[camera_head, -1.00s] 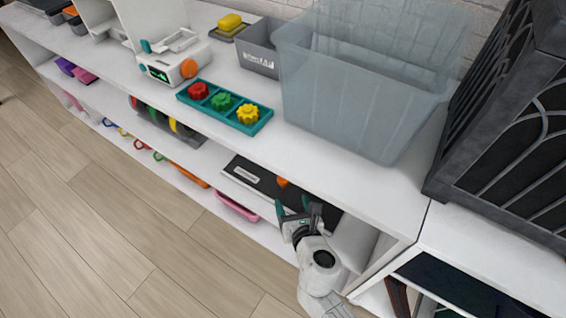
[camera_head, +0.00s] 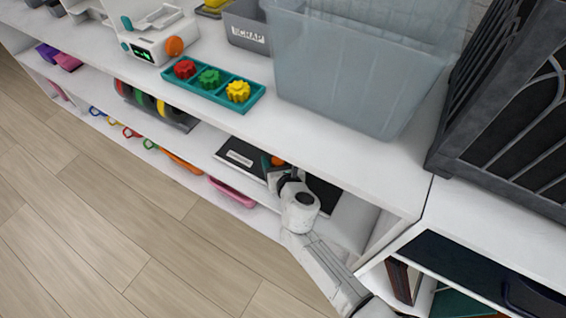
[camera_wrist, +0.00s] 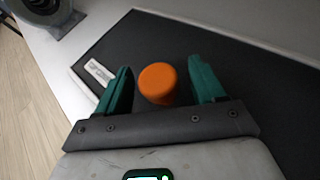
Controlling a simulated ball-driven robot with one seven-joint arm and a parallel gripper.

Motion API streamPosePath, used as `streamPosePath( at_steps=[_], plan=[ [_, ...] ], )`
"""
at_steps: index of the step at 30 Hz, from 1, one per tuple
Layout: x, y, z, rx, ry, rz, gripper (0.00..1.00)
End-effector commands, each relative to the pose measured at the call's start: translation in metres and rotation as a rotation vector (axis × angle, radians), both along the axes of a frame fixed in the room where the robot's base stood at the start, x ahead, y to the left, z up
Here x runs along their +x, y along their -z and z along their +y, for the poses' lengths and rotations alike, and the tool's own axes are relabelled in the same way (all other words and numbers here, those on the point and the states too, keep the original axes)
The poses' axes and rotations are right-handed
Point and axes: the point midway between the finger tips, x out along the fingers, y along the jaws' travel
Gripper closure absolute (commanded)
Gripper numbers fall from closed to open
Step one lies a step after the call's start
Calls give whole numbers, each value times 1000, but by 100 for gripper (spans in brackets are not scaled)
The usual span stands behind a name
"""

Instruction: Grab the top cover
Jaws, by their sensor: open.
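A flat black cover (camera_head: 323,192) with a white label and an orange round knob (camera_head: 277,160) lies on the shelf under the white top board. My gripper (camera_head: 272,168) reaches in from the front, at the knob. In the wrist view the black cover (camera_wrist: 220,45) fills much of the picture, and the orange knob (camera_wrist: 157,84) stands between the two green fingers of my gripper (camera_wrist: 158,72). The fingers are open, with a gap on each side of the knob. My arm hides part of the cover in the head view.
The white top board (camera_head: 330,140) overhangs the shelf. A pink item (camera_head: 232,192) lies left of my gripper. The floor is clear.

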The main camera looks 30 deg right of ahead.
Motion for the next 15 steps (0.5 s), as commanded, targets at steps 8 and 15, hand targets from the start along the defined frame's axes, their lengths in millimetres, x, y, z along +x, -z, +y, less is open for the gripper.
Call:
streamPosePath(
  at_steps=[8, 15],
  plan=[
    [1, 0, 0, 0, 0, 0, 37],
    [1, 0, 0, 0, 0, 0, 60]
  ],
)
